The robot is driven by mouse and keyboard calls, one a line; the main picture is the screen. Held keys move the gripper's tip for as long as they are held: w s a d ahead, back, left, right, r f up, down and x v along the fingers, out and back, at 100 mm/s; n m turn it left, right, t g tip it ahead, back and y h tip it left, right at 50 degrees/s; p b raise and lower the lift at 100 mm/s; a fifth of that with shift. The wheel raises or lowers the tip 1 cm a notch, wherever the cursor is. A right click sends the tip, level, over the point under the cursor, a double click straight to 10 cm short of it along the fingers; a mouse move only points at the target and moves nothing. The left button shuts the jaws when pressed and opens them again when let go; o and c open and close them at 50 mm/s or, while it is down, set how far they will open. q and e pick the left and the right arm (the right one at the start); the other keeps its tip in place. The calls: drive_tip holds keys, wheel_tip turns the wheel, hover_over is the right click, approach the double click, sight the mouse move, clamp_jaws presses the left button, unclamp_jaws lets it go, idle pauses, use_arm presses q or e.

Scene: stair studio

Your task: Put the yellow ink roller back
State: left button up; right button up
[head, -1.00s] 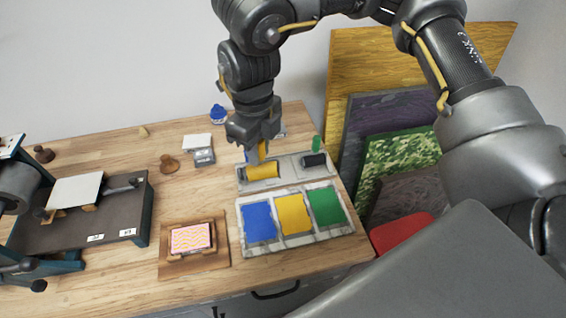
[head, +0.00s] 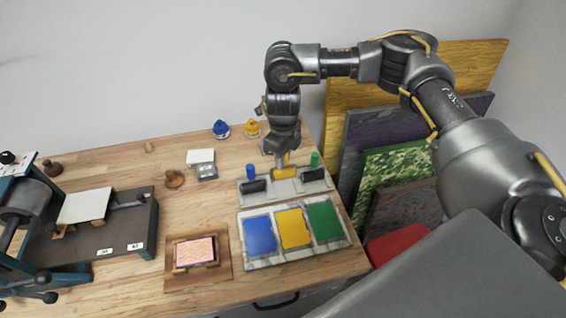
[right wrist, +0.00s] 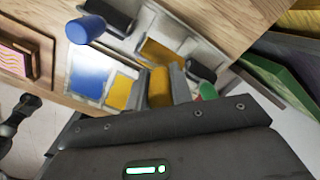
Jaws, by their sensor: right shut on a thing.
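My right gripper (head: 283,156) is shut on the handle of the yellow ink roller (head: 285,173), above the middle of the roller rack (head: 272,195). The right wrist view shows the yellow handle (right wrist: 160,88) between the fingers. The roller is between the blue-handled roller (head: 251,171) and the green-handled roller (head: 315,159), which stand in the rack's left and right places. The gripper hides part of it, and I cannot tell whether it touches the rack. My left gripper is not in view.
An ink tray with blue, yellow and green pads (head: 293,228) lies in front of the rack. A wooden block with a patterned print (head: 195,251) is left of it. Blue (head: 221,129) and yellow (head: 252,128) ink bottles stand behind. A press (head: 112,235) fills the left.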

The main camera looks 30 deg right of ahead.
wheel_tip(320, 180, down, 3)
drive_tip(key=shift+r+p, duration=0.1)
drive_tip(key=shift+p, duration=0.4)
drive_tip(key=shift+f, duration=0.2)
drive_tip(key=shift+f+b, duration=0.4)
drive_tip(key=shift+b, duration=0.05)
drive_tip(key=o, duration=0.9)
drive_tip(key=shift+r, duration=0.1)
